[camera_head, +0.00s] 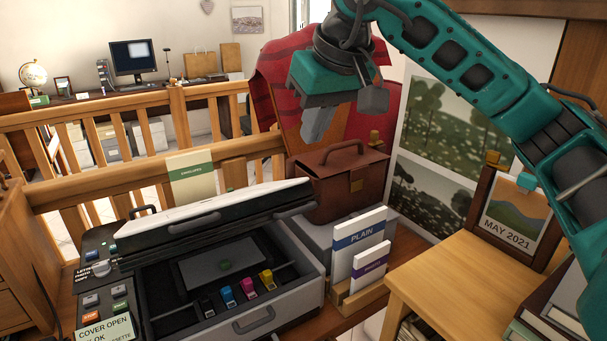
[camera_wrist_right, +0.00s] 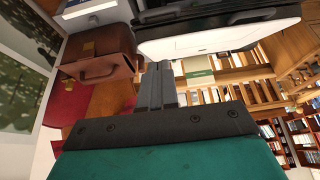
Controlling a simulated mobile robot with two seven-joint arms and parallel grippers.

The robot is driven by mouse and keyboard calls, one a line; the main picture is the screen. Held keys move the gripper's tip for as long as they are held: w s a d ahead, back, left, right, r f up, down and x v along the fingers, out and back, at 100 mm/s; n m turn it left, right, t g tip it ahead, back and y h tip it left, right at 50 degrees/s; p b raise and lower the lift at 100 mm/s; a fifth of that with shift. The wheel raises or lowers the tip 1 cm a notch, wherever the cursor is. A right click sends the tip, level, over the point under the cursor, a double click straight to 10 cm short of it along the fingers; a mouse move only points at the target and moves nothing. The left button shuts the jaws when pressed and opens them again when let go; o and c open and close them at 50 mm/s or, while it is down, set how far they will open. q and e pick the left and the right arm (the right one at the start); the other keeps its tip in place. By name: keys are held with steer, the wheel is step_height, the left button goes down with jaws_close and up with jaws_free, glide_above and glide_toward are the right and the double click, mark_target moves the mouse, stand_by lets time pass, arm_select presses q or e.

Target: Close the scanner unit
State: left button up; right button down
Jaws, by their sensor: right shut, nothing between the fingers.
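The printer's scanner unit (camera_head: 215,220), a dark slab with a white top, is raised and tilted over the open printer body (camera_head: 285,310). Its white top also shows in the right wrist view (camera_wrist_right: 220,42). Inside the body, several coloured ink cartridges (camera_head: 247,288) are exposed. The panel sign (camera_head: 104,330) reads "COVER OPEN". My right gripper (camera_head: 318,135) is shut and empty, pointing down behind and above the scanner unit's right end. In the right wrist view its fingers (camera_wrist_right: 156,85) are together near the white top; I cannot tell whether they touch. My left gripper is out of view.
A brown briefcase (camera_head: 342,185) stands right of the scanner unit, close to my right gripper. A wooden railing (camera_head: 110,188) runs behind. A wooden stand (camera_head: 455,280) is at the right.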

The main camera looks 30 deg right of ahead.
glide_above(302, 208)
steer(key=f, duration=0.8)
steer(key=shift+w+f, duration=0.35)
steer(key=shift+f, duration=0.05)
steer(key=shift+s+f, duration=0.15)
steer(key=shift+f, duration=0.5)
steer(key=shift+s+f, duration=0.15)
steer(key=shift+f, duration=0.45)
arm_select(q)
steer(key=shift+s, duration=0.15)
arm_select(e)
steer(key=shift+s+f, duration=0.25)
steer(key=shift+f, duration=0.45)
arm_select(q)
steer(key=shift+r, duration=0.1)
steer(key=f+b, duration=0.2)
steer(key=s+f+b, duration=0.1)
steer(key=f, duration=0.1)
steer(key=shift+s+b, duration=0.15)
steer(key=shift+b, duration=0.2)
arm_select(e)
steer(key=s+f, duration=0.1)
steer(key=f, duration=0.1)
steer(key=s+f, duration=0.1)
steer(key=f, duration=0.1)
steer(key=shift+s+f, duration=0.1)
steer(key=shift+s, duration=0.05)
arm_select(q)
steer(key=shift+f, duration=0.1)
